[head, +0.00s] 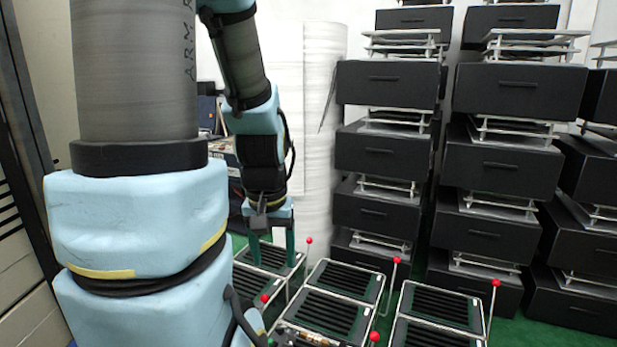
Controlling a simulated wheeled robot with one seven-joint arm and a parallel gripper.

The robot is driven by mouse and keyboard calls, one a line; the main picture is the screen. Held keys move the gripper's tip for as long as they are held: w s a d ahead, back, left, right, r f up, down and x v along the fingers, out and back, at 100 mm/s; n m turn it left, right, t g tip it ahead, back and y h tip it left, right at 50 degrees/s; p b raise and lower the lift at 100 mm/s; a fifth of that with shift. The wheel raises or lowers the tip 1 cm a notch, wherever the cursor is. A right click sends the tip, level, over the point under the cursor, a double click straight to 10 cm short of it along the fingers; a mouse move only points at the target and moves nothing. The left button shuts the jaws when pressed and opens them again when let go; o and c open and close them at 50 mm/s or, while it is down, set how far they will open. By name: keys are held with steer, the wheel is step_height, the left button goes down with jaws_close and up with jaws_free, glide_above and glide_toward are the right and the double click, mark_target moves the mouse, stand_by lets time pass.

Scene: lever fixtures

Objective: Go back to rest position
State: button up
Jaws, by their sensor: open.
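My gripper (272,258) hangs pointing down at the end of my blue and grey arm, left of centre in the head view. Its two green-grey fingers are apart with nothing seen between them. They are over or in front of the back-left slatted fixture (262,284); I cannot tell whether they touch it. A red-knobbed lever (309,241) stands just right of the fingers and appears apart from them. Another red knob (265,298) is nearer, partly beside my arm. My large arm links hide much of the left side.
More slatted fixtures stand at the middle (343,279) and right (440,304), with red-knobbed levers (396,261) and (495,283). Another red knob (374,337) is at the bottom edge. Stacked black drawers (387,83) fill the back right. A white wrapped column (322,120) stands behind my gripper.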

step_height(320, 180, up, 13)
steer(key=p, duration=1.1)
steer(key=shift+r, duration=0.15)
